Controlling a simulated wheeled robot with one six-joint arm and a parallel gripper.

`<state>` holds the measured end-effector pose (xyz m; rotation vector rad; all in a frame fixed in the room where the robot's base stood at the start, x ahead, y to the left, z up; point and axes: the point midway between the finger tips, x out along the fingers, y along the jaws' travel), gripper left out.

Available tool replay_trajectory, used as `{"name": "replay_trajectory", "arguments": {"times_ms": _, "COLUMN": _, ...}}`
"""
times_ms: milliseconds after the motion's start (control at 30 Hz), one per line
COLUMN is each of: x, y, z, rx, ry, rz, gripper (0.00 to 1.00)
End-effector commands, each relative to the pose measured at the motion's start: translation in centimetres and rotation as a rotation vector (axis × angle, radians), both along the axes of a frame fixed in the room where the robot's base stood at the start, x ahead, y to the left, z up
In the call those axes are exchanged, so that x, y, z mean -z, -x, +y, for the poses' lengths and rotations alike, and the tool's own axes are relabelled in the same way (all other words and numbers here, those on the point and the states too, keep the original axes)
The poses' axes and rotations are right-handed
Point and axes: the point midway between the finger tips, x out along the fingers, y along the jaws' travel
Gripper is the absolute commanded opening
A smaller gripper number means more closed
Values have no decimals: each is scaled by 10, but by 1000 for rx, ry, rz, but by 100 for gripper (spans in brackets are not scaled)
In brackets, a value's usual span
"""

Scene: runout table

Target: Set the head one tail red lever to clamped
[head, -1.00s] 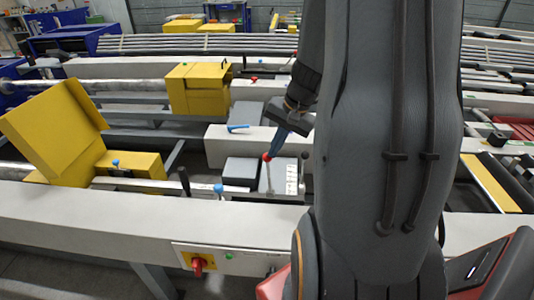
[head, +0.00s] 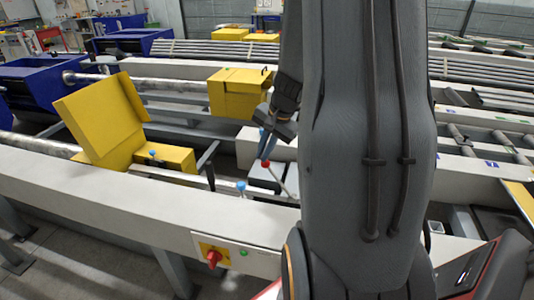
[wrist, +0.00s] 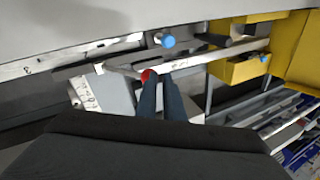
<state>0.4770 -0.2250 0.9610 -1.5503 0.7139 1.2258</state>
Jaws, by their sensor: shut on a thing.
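The red-knobbed lever (head: 265,164) stands behind the long white beam, its rod leaning up and to the left in the head view. My gripper (head: 266,152) has its blue-grey fingers closed at the red knob. In the wrist view the red knob (wrist: 147,76) shows at the tips of my gripper (wrist: 160,84), with the rod running off to the left. The lever's foot is partly hidden in the head view by my arm. Markings on the pale plate (wrist: 88,95) by the lever are too small to read.
A blue-knobbed lever (head: 241,187) stands close to the left of the red one. Another blue knob (head: 152,154) is by the open yellow box (head: 103,122). A yellow housing (head: 238,95) stands behind. A red switch (head: 214,257) is on the beam's front.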

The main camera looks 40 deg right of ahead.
Motion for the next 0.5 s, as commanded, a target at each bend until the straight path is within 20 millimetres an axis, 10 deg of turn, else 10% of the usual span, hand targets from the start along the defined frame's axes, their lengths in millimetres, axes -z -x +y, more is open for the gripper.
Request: {"name": "replay_trajectory", "arguments": {"times_ms": 500, "x": 16, "y": -3, "z": 13, "rx": -9, "ry": -20, "rz": 27, "gripper": 0}}
